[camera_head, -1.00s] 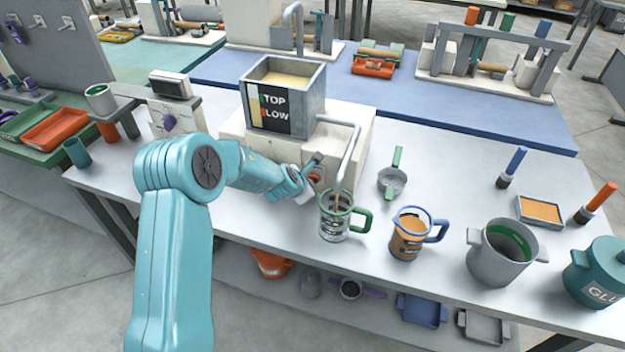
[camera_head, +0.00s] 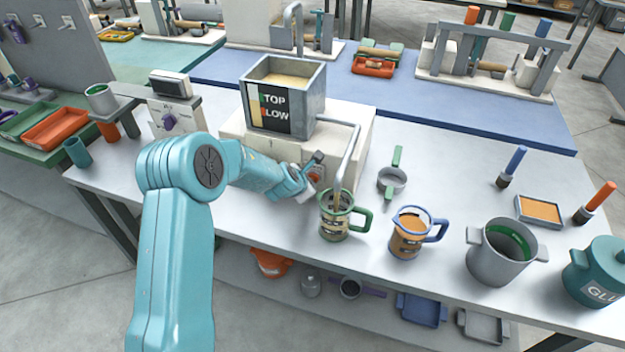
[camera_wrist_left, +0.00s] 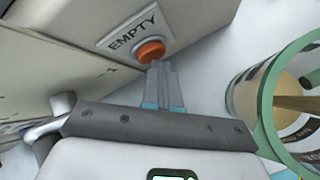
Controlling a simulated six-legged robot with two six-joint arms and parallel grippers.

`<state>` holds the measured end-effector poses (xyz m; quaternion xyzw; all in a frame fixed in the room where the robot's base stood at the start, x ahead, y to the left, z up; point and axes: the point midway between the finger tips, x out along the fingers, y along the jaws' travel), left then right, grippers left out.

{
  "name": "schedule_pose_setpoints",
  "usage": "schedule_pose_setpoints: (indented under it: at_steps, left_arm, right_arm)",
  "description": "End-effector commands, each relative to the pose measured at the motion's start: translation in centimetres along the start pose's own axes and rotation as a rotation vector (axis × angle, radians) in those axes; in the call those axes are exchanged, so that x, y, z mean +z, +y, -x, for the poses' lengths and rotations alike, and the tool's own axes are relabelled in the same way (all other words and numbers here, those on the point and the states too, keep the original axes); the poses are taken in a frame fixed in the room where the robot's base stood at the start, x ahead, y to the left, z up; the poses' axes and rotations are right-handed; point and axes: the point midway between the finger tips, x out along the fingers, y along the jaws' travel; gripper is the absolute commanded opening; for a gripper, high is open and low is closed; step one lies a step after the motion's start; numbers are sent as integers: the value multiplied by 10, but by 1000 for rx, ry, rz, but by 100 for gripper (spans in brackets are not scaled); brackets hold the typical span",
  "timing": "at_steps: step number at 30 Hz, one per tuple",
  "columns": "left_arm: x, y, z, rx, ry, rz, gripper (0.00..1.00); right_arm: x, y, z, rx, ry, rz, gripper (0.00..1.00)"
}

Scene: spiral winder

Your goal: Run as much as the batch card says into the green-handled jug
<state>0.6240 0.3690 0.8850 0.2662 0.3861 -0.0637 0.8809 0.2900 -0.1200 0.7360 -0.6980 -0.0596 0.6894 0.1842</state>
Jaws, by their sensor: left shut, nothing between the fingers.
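The green-handled jug (camera_head: 334,228) stands upright on the bench under the bent spout (camera_head: 352,150) of the pale dispenser. Its rim and contents also show in the left wrist view (camera_wrist_left: 266,110), with a brown stream running into it. Amber liquid partly fills it; the exact level against its marks is hard to read. My left gripper (camera_wrist_left: 160,72) is shut and empty, its fingertips at the orange button (camera_wrist_left: 150,51) under the EMPTY label; I cannot tell whether they press it. My right gripper is not in view. I can make out no legible batch card.
The grey hopper (camera_head: 312,90) bears a dark sign partly reading "TOP" and "LOW". A blue-handled jug (camera_head: 407,243) with amber contents stands right of the green-handled one.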

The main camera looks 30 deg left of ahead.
Motion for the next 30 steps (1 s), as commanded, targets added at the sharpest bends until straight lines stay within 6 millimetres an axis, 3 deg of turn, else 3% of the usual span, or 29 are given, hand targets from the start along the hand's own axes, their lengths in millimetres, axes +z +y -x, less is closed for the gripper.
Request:
schedule_pose_setpoints:
  at_steps: [23, 30]
  left_arm:
    - [0, 1, 0, 3, -1, 0, 0]
    - [-5, -4, 4, 3, -2, 0, 0]
  right_arm:
    - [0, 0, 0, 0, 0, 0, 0]
    - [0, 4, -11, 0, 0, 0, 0]
